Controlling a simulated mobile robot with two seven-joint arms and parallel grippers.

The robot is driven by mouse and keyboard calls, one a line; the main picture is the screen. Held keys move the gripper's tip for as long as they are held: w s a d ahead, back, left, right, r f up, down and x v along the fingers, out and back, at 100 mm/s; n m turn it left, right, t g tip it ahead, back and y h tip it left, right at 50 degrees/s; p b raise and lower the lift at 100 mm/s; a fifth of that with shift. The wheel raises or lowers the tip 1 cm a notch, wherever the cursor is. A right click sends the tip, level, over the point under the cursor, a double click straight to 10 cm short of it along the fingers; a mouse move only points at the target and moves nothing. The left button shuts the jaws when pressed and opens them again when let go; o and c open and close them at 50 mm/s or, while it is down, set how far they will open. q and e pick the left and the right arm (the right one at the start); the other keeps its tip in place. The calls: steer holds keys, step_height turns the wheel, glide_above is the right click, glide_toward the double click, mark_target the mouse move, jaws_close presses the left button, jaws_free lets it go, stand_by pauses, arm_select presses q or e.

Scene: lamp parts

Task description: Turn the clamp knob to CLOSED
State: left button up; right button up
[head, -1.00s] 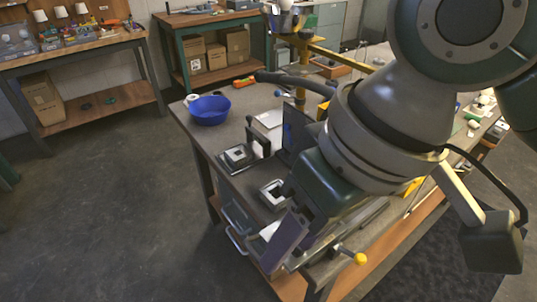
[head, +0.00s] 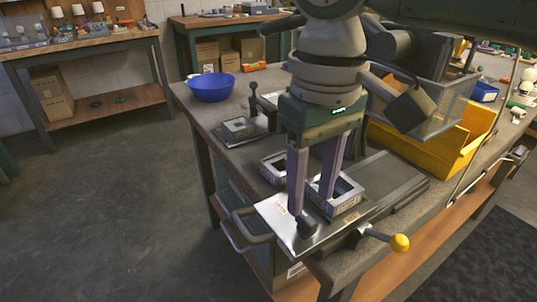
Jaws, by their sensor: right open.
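My right gripper (head: 313,205) comes down from the top centre with its two long purple-grey fingers spread, open and with nothing seen between them. A small dark knob (head: 307,226) stands on a bright metal plate (head: 278,222) near the bench's front corner. The tip of the gripper's left finger is right beside this knob; I cannot tell if they touch. I cannot read any OPEN or CLOSED marking, so the knob's setting is unclear. A lever with a yellow ball (head: 400,243) sticks out from the bench front, to the right. My left gripper is not in view.
Square grey frames (head: 348,196) lie under and behind the fingers. A fixture with an upright black handle (head: 253,92) and a blue bowl (head: 212,87) stand at the back left. A yellow bin (head: 450,150) is at the right. Floor at the left is clear.

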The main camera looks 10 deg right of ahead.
mark_target(308, 217)
step_height(308, 217, down, 4)
steer(key=shift+f+b, duration=0.1)
steer(key=shift+b, duration=0.2)
jaws_close()
stand_by(0.5)
